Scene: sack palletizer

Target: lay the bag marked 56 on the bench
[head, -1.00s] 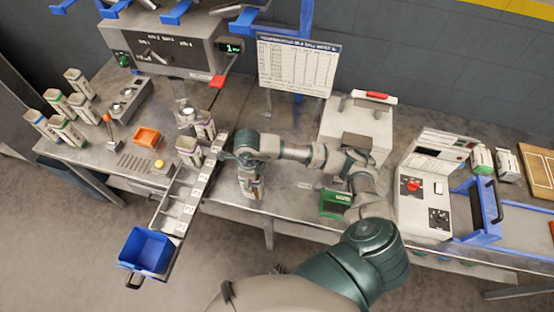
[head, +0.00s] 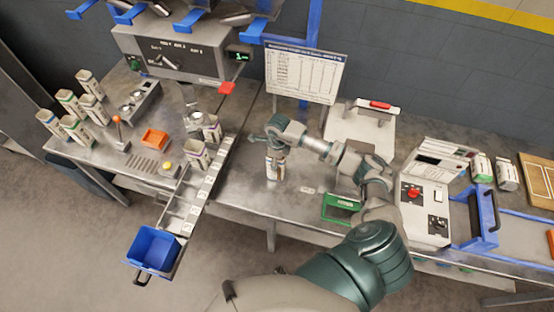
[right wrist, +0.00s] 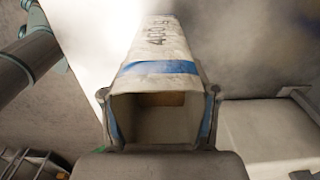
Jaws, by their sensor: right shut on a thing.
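In the right wrist view the bag (right wrist: 160,85) sits between the two fingers. It has a blue band and a "400 g" print; no 56 can be read on it. My left gripper is not in view.
A sloping chute (head: 190,212) leads down to a blue bin (head: 152,249). A green box (head: 342,208), a white machine with a red handle (head: 360,125) and a control box with a red button (head: 422,215) stand to the right. Bare bench lies around the held bag.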

